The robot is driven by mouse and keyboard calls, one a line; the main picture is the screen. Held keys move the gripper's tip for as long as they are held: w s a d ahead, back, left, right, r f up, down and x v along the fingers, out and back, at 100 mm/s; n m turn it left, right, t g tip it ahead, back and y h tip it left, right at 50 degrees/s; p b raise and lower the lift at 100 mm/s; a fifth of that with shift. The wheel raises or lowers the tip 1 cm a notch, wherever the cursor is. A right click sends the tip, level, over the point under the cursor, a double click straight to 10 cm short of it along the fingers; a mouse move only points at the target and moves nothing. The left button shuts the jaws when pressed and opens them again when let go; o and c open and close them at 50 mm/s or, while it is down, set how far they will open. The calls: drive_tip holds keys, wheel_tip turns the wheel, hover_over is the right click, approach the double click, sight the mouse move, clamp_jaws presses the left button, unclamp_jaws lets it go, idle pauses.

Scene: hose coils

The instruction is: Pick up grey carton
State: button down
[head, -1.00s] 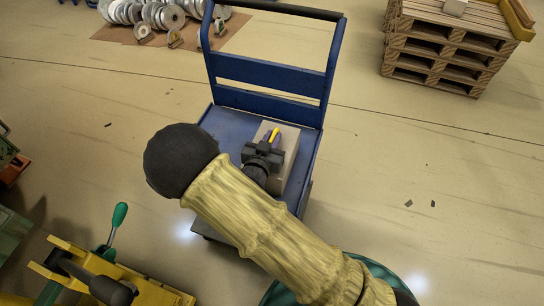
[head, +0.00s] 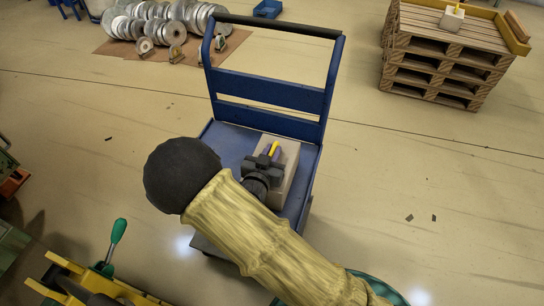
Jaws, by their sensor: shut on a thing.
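The grey carton (head: 289,156) is on the flat deck of the blue trolley (head: 234,138), right of its middle. It is a boxy grey-beige block, partly hidden by my gripper and arm. My gripper (head: 271,152) is over the carton's top and shut on it. I cannot tell whether the carton's underside touches the deck.
The trolley's blue push handle (head: 268,93) stands just behind the carton. Stacked pallets (head: 446,60) stand at the back right. Metal coils (head: 165,22) lie on a brown mat at the back left. A yellow machine (head: 85,285) is at the lower left.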

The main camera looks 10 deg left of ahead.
wheel_tip(320, 180, up, 9)
drive_tip(key=shift+r+p, duration=0.15)
drive_tip(key=shift+p, duration=0.6)
